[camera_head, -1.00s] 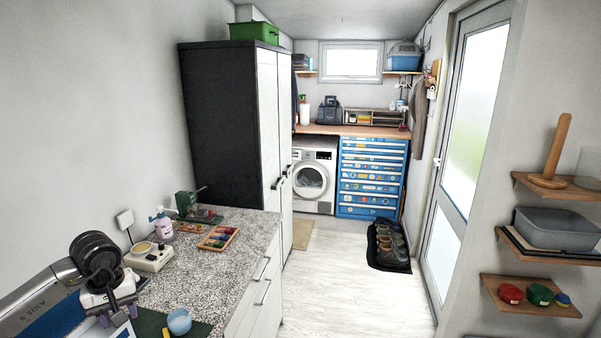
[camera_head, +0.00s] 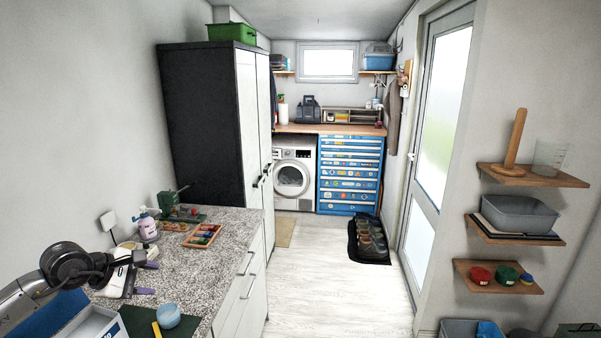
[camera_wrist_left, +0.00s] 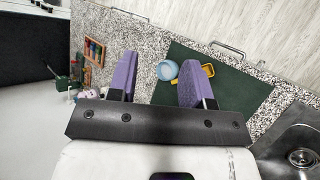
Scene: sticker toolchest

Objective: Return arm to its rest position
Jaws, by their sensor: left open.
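My left gripper (camera_head: 148,278) reaches in from the left above the speckled counter (camera_head: 200,268). Its two purple fingers are spread apart with nothing between them. In the left wrist view the open fingers (camera_wrist_left: 158,75) are above the counter and a dark green mat (camera_wrist_left: 225,95). A light blue cup (camera_wrist_left: 167,70) and a yellow object (camera_wrist_left: 207,71) show near the fingers, and the cup (camera_head: 168,316) stands below the gripper in the head view. My right gripper is not in view.
A wooden tray of coloured pieces (camera_head: 202,236), a purple-and-white bottle (camera_head: 147,226) and a green device (camera_head: 168,204) stand farther back on the counter. A blue tool chest (camera_head: 349,180) is at the far wall. The floor (camera_head: 320,285) is mostly clear.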

